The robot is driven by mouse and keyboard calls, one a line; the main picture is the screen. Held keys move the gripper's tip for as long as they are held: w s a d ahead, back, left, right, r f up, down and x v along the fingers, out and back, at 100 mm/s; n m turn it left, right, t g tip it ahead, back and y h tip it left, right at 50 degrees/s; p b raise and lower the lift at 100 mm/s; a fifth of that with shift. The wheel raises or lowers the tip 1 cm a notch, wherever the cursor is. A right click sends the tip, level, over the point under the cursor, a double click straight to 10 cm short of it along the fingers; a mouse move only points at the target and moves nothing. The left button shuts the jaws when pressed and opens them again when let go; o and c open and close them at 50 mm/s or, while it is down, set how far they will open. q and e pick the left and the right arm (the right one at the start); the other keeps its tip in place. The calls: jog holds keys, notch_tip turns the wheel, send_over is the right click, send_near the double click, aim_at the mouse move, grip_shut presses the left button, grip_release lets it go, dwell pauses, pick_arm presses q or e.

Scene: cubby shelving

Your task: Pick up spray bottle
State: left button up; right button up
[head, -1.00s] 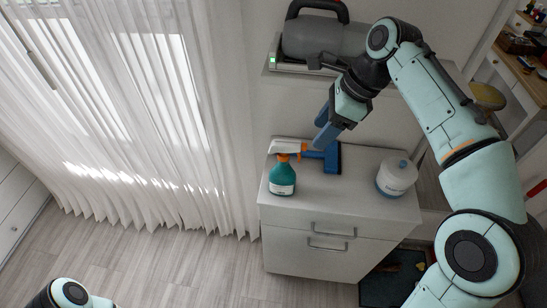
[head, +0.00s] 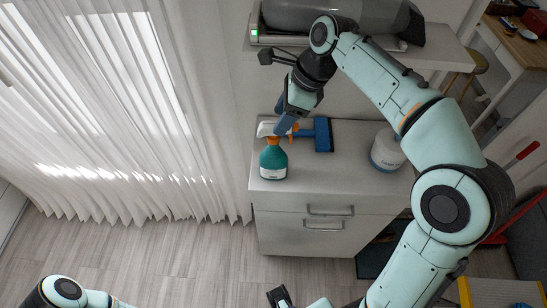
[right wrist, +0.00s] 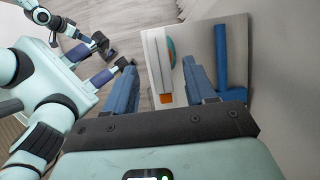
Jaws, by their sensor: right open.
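The spray bottle (head: 273,162) stands upright near the left front of the white cabinet top. It has a teal body, a white label, a white head and an orange trigger. My right gripper (head: 283,124) is open and comes down from above, right by the bottle's head. In the right wrist view, my right gripper's blue fingers (right wrist: 162,88) are spread, with the bottle's white head (right wrist: 155,55) and orange part showing between and beyond them. I cannot tell whether they touch it.
A blue T-shaped tool (head: 323,134) lies just right of the bottle. A white lidded canister (head: 386,152) stands further right on the cabinet (head: 330,190). A shelf with a grey appliance (head: 375,18) is behind. A white curtain (head: 150,150) hangs at the left.

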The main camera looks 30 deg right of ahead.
aim_at(274, 124)
jog(key=b+x, duration=0.1)
jog(key=x, duration=0.3)
jog(key=shift+w+a+f, duration=0.1)
jog(key=shift+w+f, duration=0.05)
grip_shut()
dwell(1.2)
